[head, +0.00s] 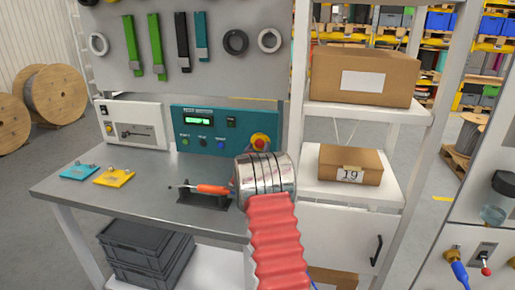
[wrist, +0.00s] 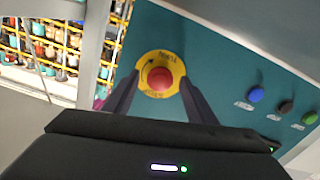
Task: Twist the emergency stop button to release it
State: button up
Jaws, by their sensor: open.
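The red emergency stop button (head: 259,142) sits on a yellow disc at the right end of the teal control panel (head: 215,116) on the bench. In the wrist view the red button (wrist: 159,79) and its yellow disc lie between the two dark fingers of my gripper (wrist: 158,92). The fingers are apart, one on each side of the disc, and I cannot tell how far they are from the panel face. In the head view my silver and red arm covers the gripper and the panel's lower right corner.
On the bench (head: 150,185) are a blue plate (head: 79,171), a yellow plate (head: 114,177) and an orange-handled tool (head: 212,189) on a black stand. A white box (head: 132,124) stands left of the panel. Shelves with cardboard boxes (head: 363,76) stand to the right.

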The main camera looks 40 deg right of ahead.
jog(key=shift+w+d, duration=0.25)
jog(key=shift+d, duration=0.05)
jog(key=shift+c, duration=0.7)
